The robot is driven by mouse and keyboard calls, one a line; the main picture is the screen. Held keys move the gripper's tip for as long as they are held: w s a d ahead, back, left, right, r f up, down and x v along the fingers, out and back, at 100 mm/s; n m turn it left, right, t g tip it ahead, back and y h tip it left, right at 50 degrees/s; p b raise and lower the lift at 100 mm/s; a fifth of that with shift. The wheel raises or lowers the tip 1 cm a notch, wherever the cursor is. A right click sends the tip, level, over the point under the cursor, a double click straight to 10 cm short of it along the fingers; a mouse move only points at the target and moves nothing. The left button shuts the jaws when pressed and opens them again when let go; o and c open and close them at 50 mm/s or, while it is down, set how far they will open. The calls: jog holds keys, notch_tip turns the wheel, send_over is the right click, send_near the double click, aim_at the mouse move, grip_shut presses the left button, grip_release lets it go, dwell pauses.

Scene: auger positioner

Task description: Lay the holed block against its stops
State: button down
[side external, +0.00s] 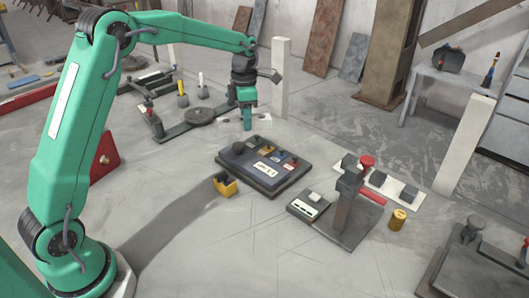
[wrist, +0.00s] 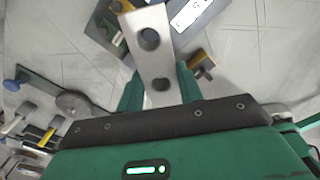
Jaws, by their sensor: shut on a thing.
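The holed block (wrist: 151,62) is a pale grey metal bar with two dark round holes, seen from above in the wrist view. The block looks raised above the floor, but the exact gap cannot be told. I cannot tell which parts are its stops.
A yellow and black piece (side external: 225,185) lies at the board's left front. A dark base with an upright post (side external: 345,210) stands to the right, near a brass cylinder (side external: 398,219). A fixture with a round disc (side external: 199,116) is at the left. Bare floor lies in front.

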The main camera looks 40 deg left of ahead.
jog(key=n, duration=0.2)
jog(key=w+a+n, duration=0.1)
jog(key=n, duration=0.1)
jog(key=w+a+f+n, duration=0.1)
jog(key=n, duration=0.1)
jog(key=shift+w+n, duration=0.2)
jog(key=shift+n, duration=0.2)
jog(key=shift+f, duration=0.1)
jog(key=w+a+f, duration=0.2)
jog(key=a+f, duration=0.5)
jog(key=a, duration=0.4)
jog(key=shift+w+a, duration=0.2)
jog(key=shift+f, duration=1.95)
jog(key=shift+f, duration=0.65)
